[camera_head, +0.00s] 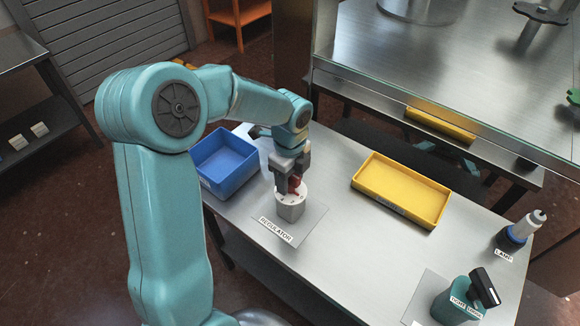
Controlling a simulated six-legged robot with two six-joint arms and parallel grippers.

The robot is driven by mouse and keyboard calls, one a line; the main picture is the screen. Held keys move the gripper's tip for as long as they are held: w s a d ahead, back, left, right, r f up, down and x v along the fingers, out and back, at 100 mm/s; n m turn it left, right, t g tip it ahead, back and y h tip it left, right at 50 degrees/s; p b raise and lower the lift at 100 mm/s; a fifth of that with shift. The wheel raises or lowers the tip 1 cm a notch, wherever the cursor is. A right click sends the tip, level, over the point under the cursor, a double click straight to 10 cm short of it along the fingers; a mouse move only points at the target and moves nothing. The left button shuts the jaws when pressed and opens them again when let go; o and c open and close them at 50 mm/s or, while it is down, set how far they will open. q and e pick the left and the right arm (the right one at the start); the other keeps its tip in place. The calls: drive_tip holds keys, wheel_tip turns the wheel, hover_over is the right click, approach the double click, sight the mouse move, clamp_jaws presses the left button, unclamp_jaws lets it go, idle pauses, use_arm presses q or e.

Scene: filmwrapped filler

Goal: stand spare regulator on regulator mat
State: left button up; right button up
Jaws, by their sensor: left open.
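The spare regulator (291,207), a pale grey cylinder with a white top and a red part above it, stands upright on the grey regulator mat (313,219). The mat has a "REGULATOR" label at its front edge. My left gripper (291,188) points down over the regulator with its jaws open. Its fingers are around or beside the red part, and they partly hide it. I cannot tell if a finger touches it. My right gripper is not in view.
A blue bin (224,163) stands left of the mat, close to my left arm. A yellow tray (402,190) lies to the right. A lamp (520,230) and a teal torch-like item (458,302) stand at the right. The table between mat and tray is clear.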

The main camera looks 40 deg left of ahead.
use_arm(q)
wheel_tip(320, 180, up, 12)
idle(0.3)
drive_tip(key=shift+s+f, duration=0.1)
idle(0.5)
